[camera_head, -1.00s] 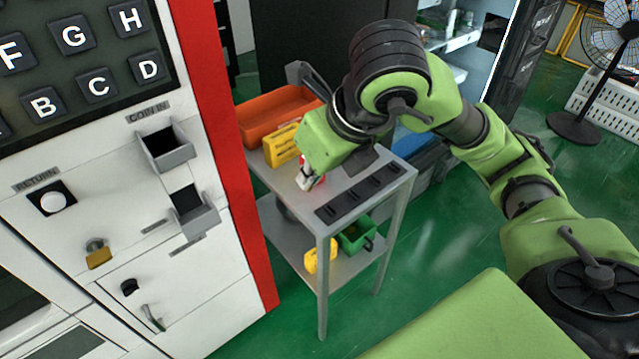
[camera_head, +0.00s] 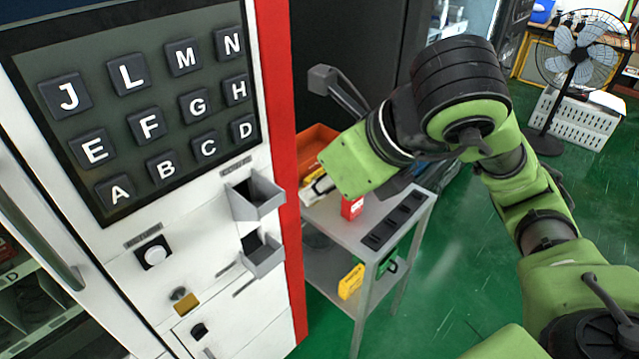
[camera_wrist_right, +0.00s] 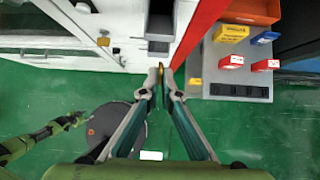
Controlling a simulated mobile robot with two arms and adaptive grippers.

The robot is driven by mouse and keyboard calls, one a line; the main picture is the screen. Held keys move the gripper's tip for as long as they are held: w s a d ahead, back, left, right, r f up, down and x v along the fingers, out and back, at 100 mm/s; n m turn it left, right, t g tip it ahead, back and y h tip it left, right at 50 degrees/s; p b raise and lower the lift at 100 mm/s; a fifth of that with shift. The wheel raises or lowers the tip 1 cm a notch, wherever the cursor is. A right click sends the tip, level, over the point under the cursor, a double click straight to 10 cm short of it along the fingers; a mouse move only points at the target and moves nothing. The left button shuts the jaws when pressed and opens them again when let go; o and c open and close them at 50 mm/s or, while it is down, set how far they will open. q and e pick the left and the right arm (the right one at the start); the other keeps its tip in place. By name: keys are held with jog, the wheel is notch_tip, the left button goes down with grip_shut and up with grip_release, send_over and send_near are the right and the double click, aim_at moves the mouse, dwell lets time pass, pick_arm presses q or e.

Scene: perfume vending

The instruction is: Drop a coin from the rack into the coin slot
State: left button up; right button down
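The vending machine's upper metal coin tray (camera_head: 258,195), at the coin label, sticks out of its white front, right of the letter keys. My right gripper (camera_wrist_right: 160,72) is shut on a thin gold coin (camera_wrist_right: 160,77), seen edge-on in the right wrist view. Its tips are close to the tray (camera_wrist_right: 159,28) in that view, with a small gap. In the head view the wrist hides most of the fingers, which are right of the tray. The black coin rack (camera_head: 397,222) lies on the cart. My left gripper (camera_wrist_right: 75,118) shows small in the wrist view; its fingers are unclear.
A lower metal tray (camera_head: 262,256) and a round white return button (camera_head: 153,254) are on the machine front. The grey cart (camera_head: 350,235) carries a red box (camera_head: 352,207), with a yellow item (camera_head: 351,282) on its lower shelf.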

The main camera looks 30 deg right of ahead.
jog(key=shift+w+a+r+p, duration=0.15)
jog(key=shift+w+p, duration=0.1)
jog(key=shift+p, duration=0.15)
jog(key=shift+w+a+p, duration=0.15)
jog(key=shift+w+p, duration=0.1)
jog(key=shift+p, duration=0.15)
pick_arm(q)
jog(key=shift+w+a+b, duration=0.1)
jog(key=shift+a+b, duration=0.3)
jog(key=shift+b, duration=0.75)
pick_arm(e)
jog(key=shift+w+a+f, duration=0.65)
jog(key=shift+w+f, duration=0.4)
jog(key=shift+w, duration=0.75)
jog(key=shift+w+a+f, duration=0.65)
jog(key=shift+w+f, duration=0.35)
jog(key=shift+w, duration=0.75)
jog(key=shift+w+a+f, duration=0.65)
jog(key=shift+w+f, duration=0.4)
jog(key=shift+w, duration=0.75)
